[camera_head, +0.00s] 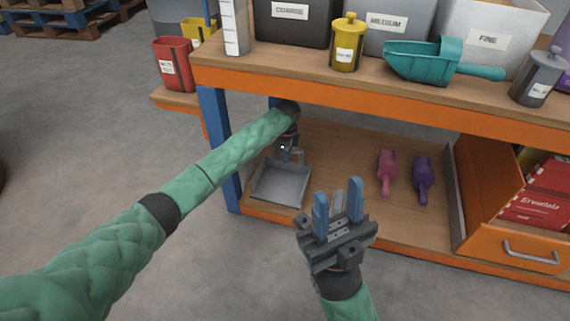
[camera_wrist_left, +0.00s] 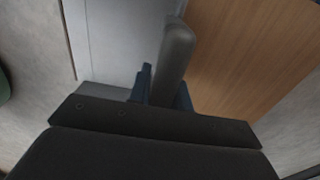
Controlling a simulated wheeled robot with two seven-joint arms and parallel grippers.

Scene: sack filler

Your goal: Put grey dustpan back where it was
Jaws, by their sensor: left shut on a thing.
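The grey dustpan (camera_head: 282,184) is at the left end of the lower shelf (camera_head: 340,190), its pan at the front and its handle towards the back. I cannot tell whether it rests on the wood or hangs just above it. My left gripper (camera_head: 287,153) is shut on its handle, partly hidden by my wrist. In the left wrist view the handle (camera_wrist_left: 172,62) stands between the blue fingers, with the pale pan (camera_wrist_left: 118,40) beyond. My right gripper (camera_head: 338,208) is open and empty in front of the shelf, fingers pointing up.
A pink scoop (camera_head: 386,168) and a purple scoop (camera_head: 423,178) lie right of the dustpan on the shelf. An orange drawer unit (camera_head: 505,246) stands further right. The upper worktop (camera_head: 300,70) overhangs my left gripper. A blue post (camera_head: 215,130) is close on the left.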

